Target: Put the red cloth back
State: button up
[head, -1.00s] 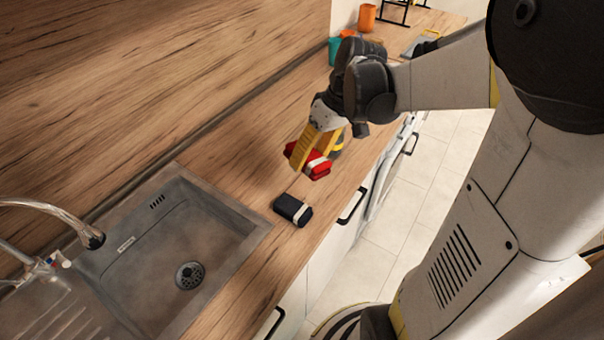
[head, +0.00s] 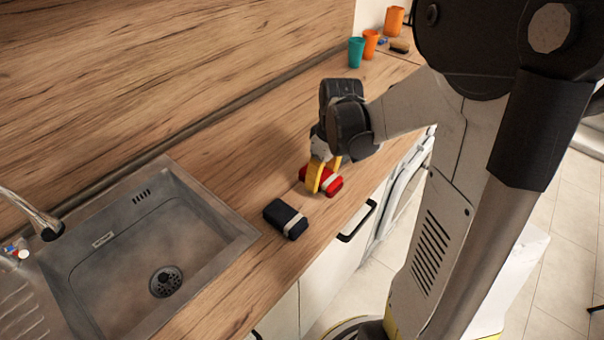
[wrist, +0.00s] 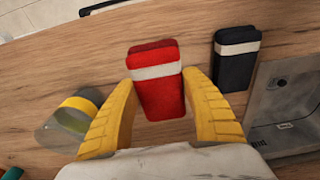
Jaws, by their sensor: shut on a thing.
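The red cloth (head: 332,186), a folded red bundle with a white band, is at the worktop, right of the dark folded cloth in depth along the counter. It also shows in the wrist view (wrist: 158,95) between the yellow fingers. My gripper (head: 322,177) is shut on the red cloth and points down, low over the wooden worktop. I cannot tell whether the cloth touches the wood. A dark navy cloth (head: 286,219) with a white band lies beside it, nearer the sink; it shows in the wrist view (wrist: 236,58), apart from the red one.
The steel sink (head: 235,228) is at the left. Teal (head: 356,51) and orange (head: 371,43) cups stand at the far end, near a sponge-like brown item (head: 399,46). The counter's front edge is near.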

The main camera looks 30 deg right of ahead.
jog(key=shift+w+a+f, duration=0.2)
jog(key=shift+w+f, duration=0.3)
jog(key=shift+w, duration=0.15)
notch_tip(320, 180, down, 4)
jog(key=shift+b, duration=1.15)
jog(key=shift+r, duration=0.1)
jog(key=o, duration=1.2)
